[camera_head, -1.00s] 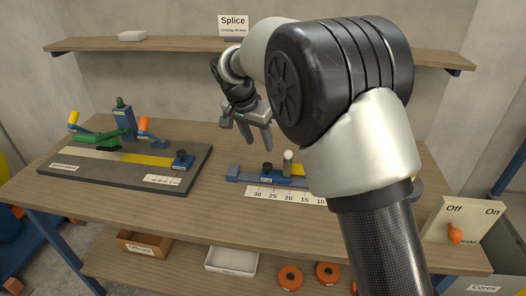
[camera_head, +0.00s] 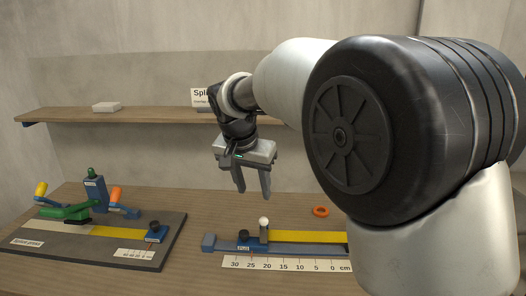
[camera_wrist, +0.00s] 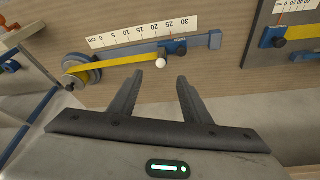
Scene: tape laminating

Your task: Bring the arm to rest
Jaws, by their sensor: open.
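My gripper (camera_head: 254,181) is open and empty. It hangs above the workbench, with its fingers pointing down, apart from everything on it. Below and just right of the gripper in the head view is the blue tape fixture (camera_head: 244,247) with a yellow tape strip (camera_head: 305,237) and a white-topped post. The strip's right end is hidden behind my arm in the head view; the wrist view shows the strip (camera_wrist: 110,65) running to a round reel.
A grey splicing board (camera_head: 150,222) with a green clamp (camera_head: 65,211) stands at the left. A shelf (camera_head: 140,115) carries a white block (camera_head: 106,107) and a splice sign (camera_head: 201,97). A scale (camera_head: 285,264) lies in front.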

